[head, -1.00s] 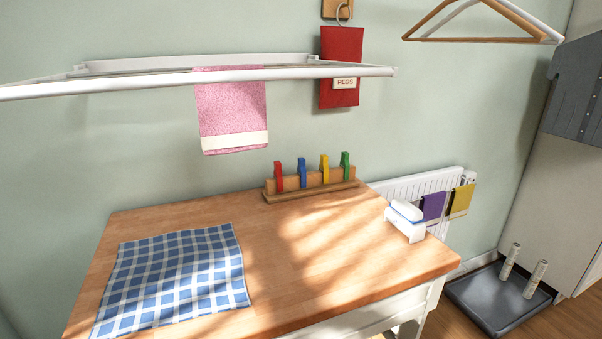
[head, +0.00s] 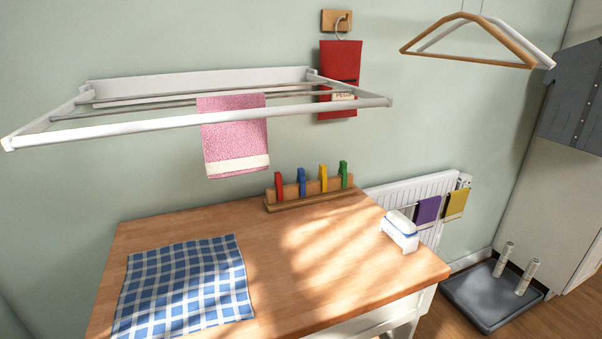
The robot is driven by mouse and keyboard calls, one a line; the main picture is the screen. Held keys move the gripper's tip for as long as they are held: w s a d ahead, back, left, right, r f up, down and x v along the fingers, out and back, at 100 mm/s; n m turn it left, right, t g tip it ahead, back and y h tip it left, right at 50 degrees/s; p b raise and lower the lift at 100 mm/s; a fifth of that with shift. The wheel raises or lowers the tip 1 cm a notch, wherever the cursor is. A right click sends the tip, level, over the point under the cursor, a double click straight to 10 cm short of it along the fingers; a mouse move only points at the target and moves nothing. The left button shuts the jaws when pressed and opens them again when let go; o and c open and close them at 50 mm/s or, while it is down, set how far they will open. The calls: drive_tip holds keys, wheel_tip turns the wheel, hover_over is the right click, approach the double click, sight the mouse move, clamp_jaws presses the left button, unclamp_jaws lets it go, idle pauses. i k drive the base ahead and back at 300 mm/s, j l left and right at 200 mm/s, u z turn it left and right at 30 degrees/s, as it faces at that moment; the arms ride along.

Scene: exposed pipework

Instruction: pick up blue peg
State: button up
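The blue peg (head: 302,181) stands upright on a wooden peg holder (head: 283,206) at the back of the wooden table. The red peg (head: 279,186) is to its left. The yellow peg (head: 323,178) and the green peg (head: 344,174) are to its right, on the same holder. My gripper does not show in the head view.
A white drying rack (head: 215,124) with a pink towel (head: 234,140) juts from the wall above the table (head: 280,265). A blue checked cloth (head: 183,288) and a white box-like item (head: 399,232) lie on the table. The table's middle is clear. Hangers (head: 470,40) hang at upper right.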

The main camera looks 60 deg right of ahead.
sight(300, 178)
drive_tip(key=l, duration=0.65)
drive_tip(key=i+l, duration=0.1)
drive_tip(key=l, duration=0.55)
